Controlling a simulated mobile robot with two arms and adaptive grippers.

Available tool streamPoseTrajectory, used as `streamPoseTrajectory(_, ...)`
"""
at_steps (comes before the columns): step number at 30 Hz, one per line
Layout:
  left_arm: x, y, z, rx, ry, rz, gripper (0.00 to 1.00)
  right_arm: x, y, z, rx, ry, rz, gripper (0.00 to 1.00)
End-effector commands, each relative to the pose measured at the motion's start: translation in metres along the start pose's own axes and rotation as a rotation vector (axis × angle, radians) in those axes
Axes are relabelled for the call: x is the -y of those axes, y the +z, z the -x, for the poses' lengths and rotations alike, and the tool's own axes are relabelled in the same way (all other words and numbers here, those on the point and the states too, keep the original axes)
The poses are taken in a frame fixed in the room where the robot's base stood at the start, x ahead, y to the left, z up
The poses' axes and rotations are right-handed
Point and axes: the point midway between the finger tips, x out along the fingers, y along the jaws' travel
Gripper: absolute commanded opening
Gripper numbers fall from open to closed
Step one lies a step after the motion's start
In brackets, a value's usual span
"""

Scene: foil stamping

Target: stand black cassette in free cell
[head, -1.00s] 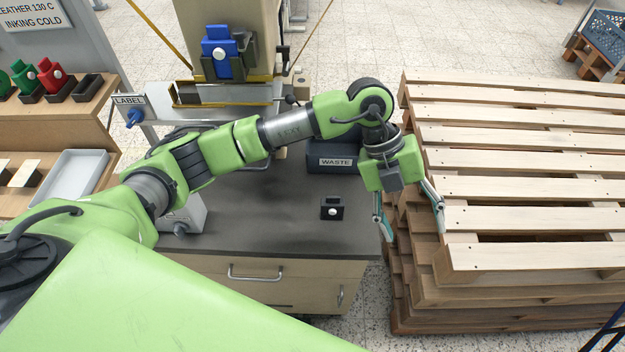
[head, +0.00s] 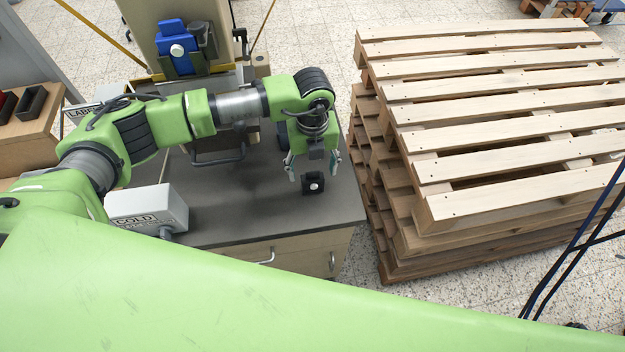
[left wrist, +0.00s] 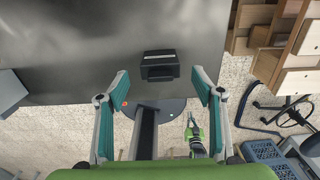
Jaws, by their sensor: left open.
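The black cassette (head: 313,184) stands on the grey bench top near its right end, with a pale round knob on its front. It also shows in the left wrist view (left wrist: 159,66). My left gripper (head: 314,172) is open and empty just above and behind it; in the left wrist view the fingers (left wrist: 162,88) are spread wider than the cassette, which lies just beyond the tips. An empty black cell (head: 32,103) sits on the wooden shelf at the far left, beside a partly cut-off red cassette (head: 7,106). A small green gripper-like part low in the wrist view is probably my right gripper.
A grey box marked COLD (head: 147,210) stands at the bench front. The stamping press holds a blue cassette (head: 177,50) behind my arm. Stacked wooden pallets (head: 480,120) stand close right of the bench. My left arm hides much of the bench back.

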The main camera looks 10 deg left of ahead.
Motion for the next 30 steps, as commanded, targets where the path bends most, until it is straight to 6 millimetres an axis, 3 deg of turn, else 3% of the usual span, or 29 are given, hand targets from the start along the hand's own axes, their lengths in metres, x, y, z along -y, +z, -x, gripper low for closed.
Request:
streamPoseTrajectory(10, 0.000, -0.001, -0.044, -0.003, 0.002, 0.001, 0.61, 0.011, -0.004, 0.019, -0.003, -0.013, 0.000, 0.00)
streamPoseTrajectory(19, 0.000, -0.001, -0.051, -0.002, 0.001, -0.001, 0.61, 0.004, -0.003, 0.019, -0.002, -0.006, 0.002, 0.00)
streamPoseTrajectory(20, 0.000, -0.001, -0.051, -0.002, 0.001, -0.001, 0.56, 0.004, -0.003, 0.019, -0.001, -0.005, 0.003, 0.00)
streamPoseTrajectory(24, 0.000, 0.000, -0.051, -0.002, 0.001, 0.000, 0.20, 0.001, -0.003, 0.019, -0.001, -0.002, 0.003, 0.00)
streamPoseTrajectory(30, 0.000, 0.000, -0.051, -0.001, 0.000, 0.000, 0.14, 0.001, -0.003, 0.019, -0.001, -0.001, 0.002, 0.00)
